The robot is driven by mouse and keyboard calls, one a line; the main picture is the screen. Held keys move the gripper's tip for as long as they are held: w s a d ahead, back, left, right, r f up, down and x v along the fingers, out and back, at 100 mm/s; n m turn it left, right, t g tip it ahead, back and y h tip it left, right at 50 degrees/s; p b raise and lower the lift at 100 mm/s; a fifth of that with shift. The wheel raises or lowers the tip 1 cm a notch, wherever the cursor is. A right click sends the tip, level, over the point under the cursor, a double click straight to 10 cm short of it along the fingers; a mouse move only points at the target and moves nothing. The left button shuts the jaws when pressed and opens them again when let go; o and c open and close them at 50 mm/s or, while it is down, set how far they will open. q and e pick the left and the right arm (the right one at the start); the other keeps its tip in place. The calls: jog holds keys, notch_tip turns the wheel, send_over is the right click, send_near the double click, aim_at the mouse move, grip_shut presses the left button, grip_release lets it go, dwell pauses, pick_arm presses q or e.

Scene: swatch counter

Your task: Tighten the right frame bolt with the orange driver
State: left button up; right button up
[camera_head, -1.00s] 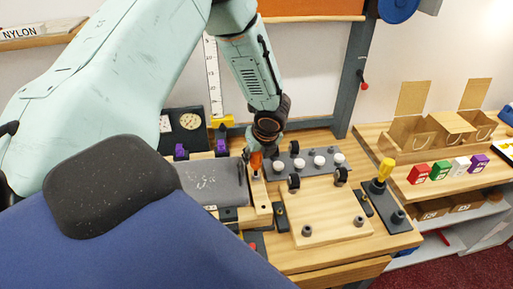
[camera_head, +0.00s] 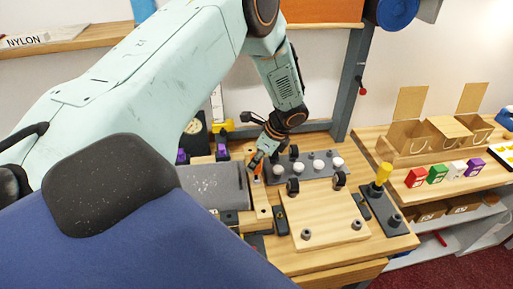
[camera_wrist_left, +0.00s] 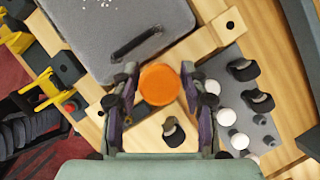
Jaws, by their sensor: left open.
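The orange driver (camera_head: 257,171) stands at the wooden strip (camera_head: 262,211) beside the grey slab, partly hidden by my gripper in the head view. The left wrist view shows its round orange top (camera_wrist_left: 160,85) from above. My left gripper (camera_head: 261,163) is open, with one finger on each side of the driver; contact is not clear. The fingers also show in the left wrist view (camera_wrist_left: 159,72). A pale wooden board (camera_head: 325,211) carries a left bolt (camera_head: 306,234) and a right bolt (camera_head: 356,223) near its front edge. My right gripper is not in view.
A yellow driver (camera_head: 384,173) stands in a dark holder (camera_head: 389,218) right of the board. Behind the board is a dark plate with several white knobs (camera_head: 318,165). The grey slab (camera_head: 213,187) lies left. Small coloured boxes (camera_head: 437,175) sit on the right-hand shelf.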

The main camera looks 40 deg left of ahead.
pick_arm(q)
jog(key=n+g+b, duration=0.1)
jog(key=n, duration=0.2)
jog(key=shift+n+h, duration=0.3)
jog(key=shift+h, duration=0.1)
jog(key=n, duration=0.2)
jog(key=n+g+h+b, duration=0.1)
jog(key=shift+w+f+n, duration=0.1)
jog(key=shift+f+n, duration=0.1)
jog(key=shift+n, duration=0.2)
jog(key=shift+n+g+h+b, duration=0.4)
jog(key=shift+n+h+b, duration=0.1)
jog(key=shift+n, duration=0.5)
jog(key=shift+a+r+n+h, duration=0.1)
jog(key=shift+n+h, duration=0.2)
jog(key=shift+n, duration=0.7)
jog(key=shift+r, duration=0.15)
jog(key=shift+c, duration=0.3)
